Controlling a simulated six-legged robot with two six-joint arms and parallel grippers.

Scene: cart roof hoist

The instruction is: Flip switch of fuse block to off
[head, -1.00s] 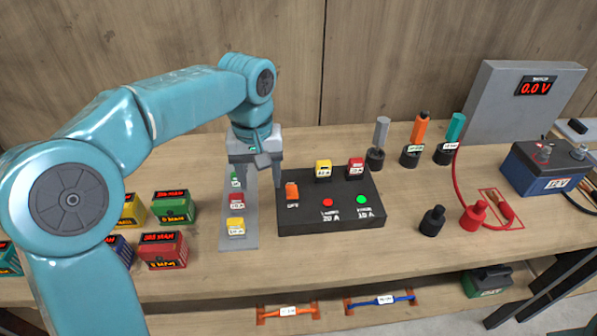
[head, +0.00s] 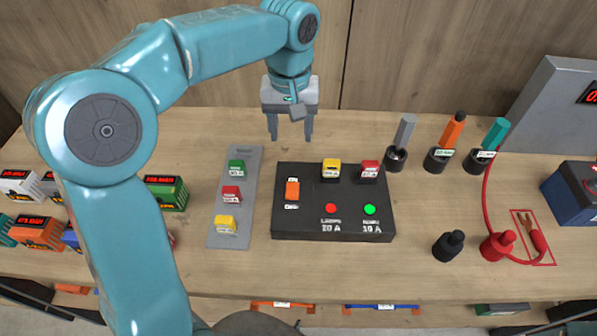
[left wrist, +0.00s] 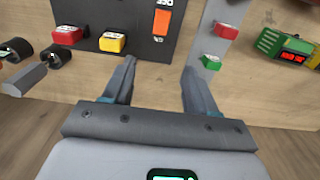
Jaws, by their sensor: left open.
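The fuse block (head: 335,229) is a black box on the bench, with an orange rocker switch (head: 292,190) at its left side. A white label reading OFF (head: 292,207) sits at the switch's near edge. I cannot tell which way the rocker is tilted. My left gripper (head: 290,138) is open and empty behind the block's far edge, pointing down, apart from the switch. In the left wrist view the open fingers (left wrist: 160,68) frame bare wood, with the switch (left wrist: 161,22) beyond them. My right gripper is not in view.
Yellow (head: 331,168) and red (head: 370,169) fuses sit on the block, with red (head: 331,208) and green (head: 370,209) lights. A grey strip (head: 229,243) with three fuses lies left. Upright tools (head: 404,130) stand right behind. A red cable (head: 488,205) lies right.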

